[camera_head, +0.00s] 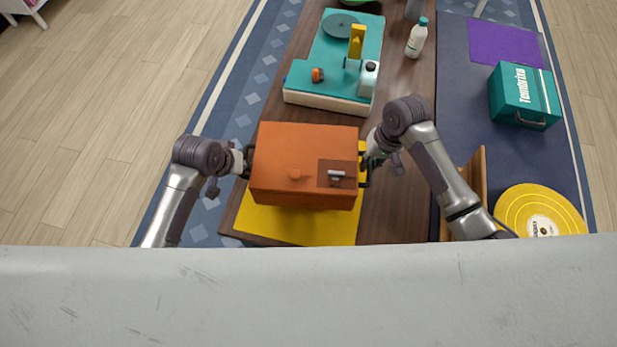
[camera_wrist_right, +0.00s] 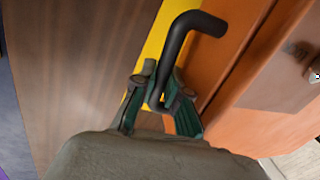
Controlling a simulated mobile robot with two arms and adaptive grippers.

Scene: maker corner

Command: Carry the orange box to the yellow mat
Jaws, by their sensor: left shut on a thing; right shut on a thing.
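The orange box (camera_head: 305,150) is between my two grippers, over the yellow mat (camera_head: 290,228) on the brown table. I cannot tell whether the box touches the mat or hangs just above it. My left gripper (camera_head: 247,162) is shut on the handle at the box's left side. My right gripper (camera_head: 368,163) is shut on the dark handle at its right side. In the right wrist view, the right gripper's green fingers (camera_wrist_right: 160,100) close around the black handle (camera_wrist_right: 190,28). Much of the mat is hidden under the box.
A teal machine (camera_head: 335,65) stands on the table behind the box, and a white bottle (camera_head: 417,38) is beyond it to the right. A teal case (camera_head: 525,95), a purple mat (camera_head: 503,42) and a yellow disc (camera_head: 540,210) lie on the dark surface at right.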

